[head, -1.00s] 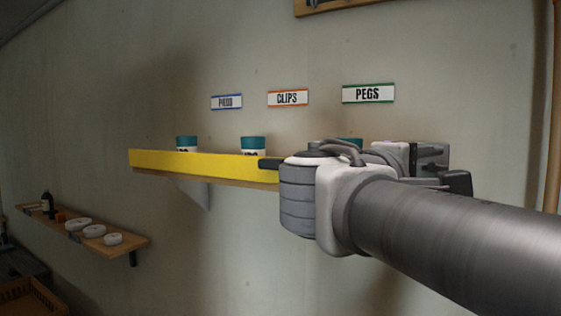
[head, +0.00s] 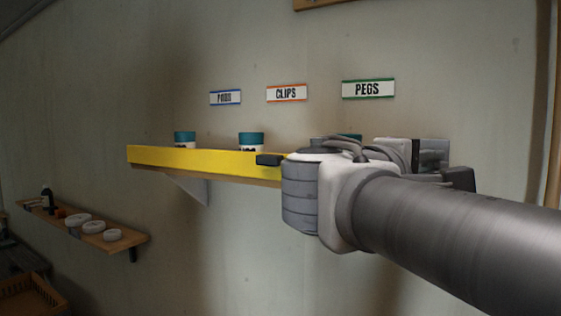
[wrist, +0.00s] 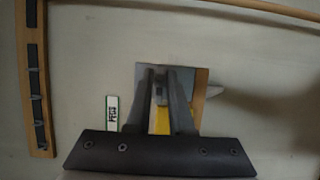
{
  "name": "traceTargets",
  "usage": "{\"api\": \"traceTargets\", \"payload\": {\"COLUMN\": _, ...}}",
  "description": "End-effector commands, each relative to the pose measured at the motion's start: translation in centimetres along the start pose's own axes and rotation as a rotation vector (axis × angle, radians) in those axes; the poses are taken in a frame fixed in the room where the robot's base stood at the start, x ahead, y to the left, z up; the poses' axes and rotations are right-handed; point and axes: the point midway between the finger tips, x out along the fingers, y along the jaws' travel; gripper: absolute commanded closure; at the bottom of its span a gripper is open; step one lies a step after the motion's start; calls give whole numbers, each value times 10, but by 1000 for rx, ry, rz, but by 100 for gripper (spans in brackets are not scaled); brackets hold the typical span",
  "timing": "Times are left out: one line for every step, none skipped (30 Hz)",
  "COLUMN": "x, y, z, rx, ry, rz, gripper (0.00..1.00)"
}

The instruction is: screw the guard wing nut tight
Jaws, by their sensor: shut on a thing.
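The yellow guard (head: 205,160) runs along the front of a wall shelf in the head view; its right part is hidden behind my arm. In the wrist view, a short strip of the guard (wrist: 161,121) shows between my fingers. My gripper (wrist: 163,76) is at the guard's right end, with its fingers close together on a small grey piece, which I take to be the guard wing nut (wrist: 160,90). The nut is mostly covered by the fingers, and its thread and seating cannot be seen.
Teal-lidded jars (head: 251,141) stand on the shelf behind the guard, under the PEGS sign (head: 368,89) and two other signs. A lower shelf (head: 85,230) at left holds white round containers and a dark bottle. A wooden rack (wrist: 35,80) hangs on the wall.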

Motion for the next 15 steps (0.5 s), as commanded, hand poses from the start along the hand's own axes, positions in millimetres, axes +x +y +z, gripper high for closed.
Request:
{"api": "traceTargets", "payload": {"x": 0, "y": 0, "z": 0, "rx": 0, "ry": 0, "rz": 0, "gripper": 100}}
{"api": "traceTargets", "payload": {"x": 0, "y": 0, "z": 0, "rx": 0, "ry": 0, "rz": 0, "gripper": 100}}
{"api": "traceTargets", "payload": {"x": 0, "y": 0, "z": 0, "rx": 1, "ry": 0, "rz": 0, "gripper": 100}}
{"api": "traceTargets", "payload": {"x": 0, "y": 0, "z": 0, "rx": 3, "ry": 0, "rz": -1, "gripper": 100}}
{"api": "traceTargets", "payload": {"x": 0, "y": 0, "z": 0, "rx": 5, "ry": 0, "rz": -2, "gripper": 100}}
{"api": "traceTargets", "payload": {"x": 0, "y": -1, "z": 0, "rx": 10, "ry": 0, "rz": -3, "gripper": 100}}
{"api": "traceTargets", "payload": {"x": 0, "y": -1, "z": 0, "rx": 15, "ry": 0, "rz": -5, "gripper": 100}}
{"api": "traceTargets", "payload": {"x": 0, "y": -1, "z": 0, "rx": 22, "ry": 0, "rz": -8, "gripper": 100}}
{"api": "traceTargets", "payload": {"x": 0, "y": -2, "z": 0, "rx": 32, "ry": 0, "rz": -13, "gripper": 100}}
{"api": "traceTargets", "payload": {"x": 0, "y": -2, "z": 0, "rx": 41, "ry": 0, "rz": -16, "gripper": 100}}
{"api": "traceTargets", "payload": {"x": 0, "y": -2, "z": 0, "rx": 53, "ry": 0, "rz": -20, "gripper": 100}}
{"api": "traceTargets", "payload": {"x": 0, "y": -3, "z": 0, "rx": 70, "ry": 0, "rz": -27, "gripper": 100}}
{"api": "traceTargets", "payload": {"x": 0, "y": -3, "z": 0, "rx": 85, "ry": 0, "rz": -34, "gripper": 100}}
{"api": "traceTargets", "payload": {"x": 0, "y": -3, "z": 0, "rx": 101, "ry": -1, "rz": -39, "gripper": 100}}
{"api": "traceTargets", "payload": {"x": 0, "y": -4, "z": 0, "rx": 125, "ry": -1, "rz": -50, "gripper": 100}}
